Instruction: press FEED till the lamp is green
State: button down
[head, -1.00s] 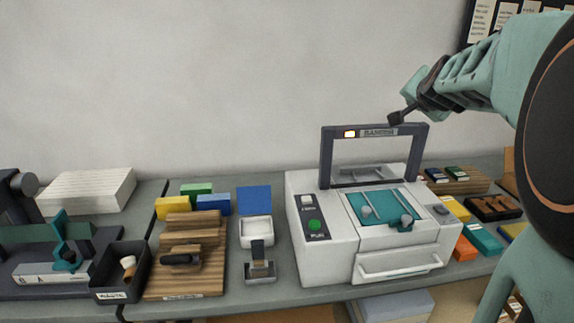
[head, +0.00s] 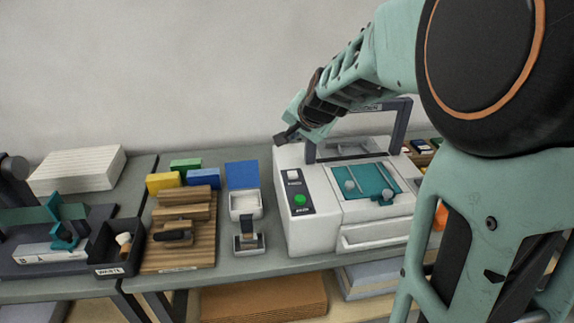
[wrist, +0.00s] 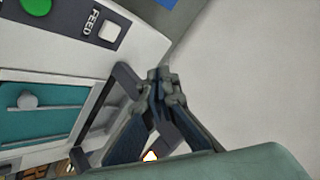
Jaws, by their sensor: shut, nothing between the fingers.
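The white machine (head: 316,236) stands on the bench in the head view. Its dark panel holds a white square button (head: 293,176) above a round green button (head: 300,199). In the wrist view, the white button (wrist: 109,33) sits beside the word FEED, and the green button (wrist: 36,6) is at the top edge. The lamp (wrist: 150,156) on the machine's dark frame glows whitish with an orange edge; my gripper and arm hide it in the head view. My gripper (head: 281,139) is shut and empty, above the machine's back left corner, apart from the buttons.
The dark upright frame (head: 309,148) rises from the machine close to my gripper. Left of the machine are a blue-lidded white box (head: 243,206), a small stamp-like stand (head: 249,240), a wooden rack (head: 199,253) and a black WASTE bin (head: 119,262). The wall behind is bare.

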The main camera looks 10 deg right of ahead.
aim_at(294, 175)
notch_tip(294, 175, down, 9)
jog(key=b, duration=0.7)
jog(key=shift+r+b, duration=0.1)
jog(key=shift+b, duration=0.25)
dwell(1.1)
jog(key=shift+f+b, duration=0.45)
jog(key=shift+b, duration=0.05)
jog(key=shift+f+b, duration=0.55)
dwell(0.8)
jog(key=shift+r, duration=0.15)
jog(key=shift+r+p, duration=0.75)
jog(key=shift+r, duration=0.1)
